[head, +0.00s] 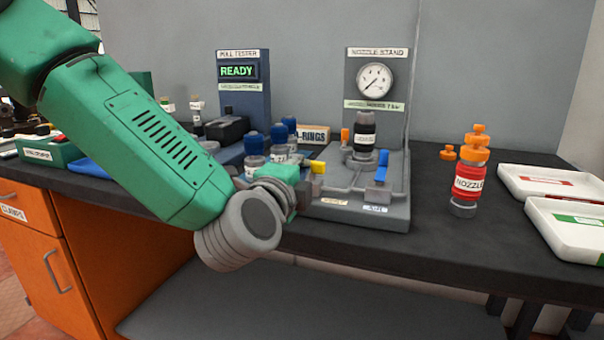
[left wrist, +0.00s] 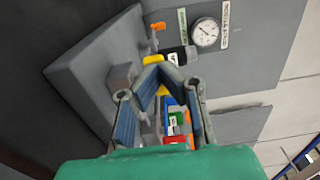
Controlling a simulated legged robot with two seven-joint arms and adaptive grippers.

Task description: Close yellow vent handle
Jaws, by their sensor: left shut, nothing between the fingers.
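The yellow vent handle (head: 318,167) shows at the left side of the grey nozzle stand base, just beyond my left gripper (head: 302,190). The gripper partly hides the handle's surroundings. In the left wrist view the yellow handle (left wrist: 163,90) lies behind the fingertips of my left gripper (left wrist: 163,73). The fingers are shut with nothing between them. I cannot tell whether the fingertips touch the handle. The nozzle stand (head: 377,100) carries a round gauge and a black nozzle bottle (head: 364,135). My right gripper is not in view.
A blue handle (head: 382,167) stands upright on the stand base, right of the yellow one. Several blue-capped bottles (head: 279,137) stand behind my left gripper. A red nozzle bottle (head: 467,182) and white trays (head: 550,182) are at right.

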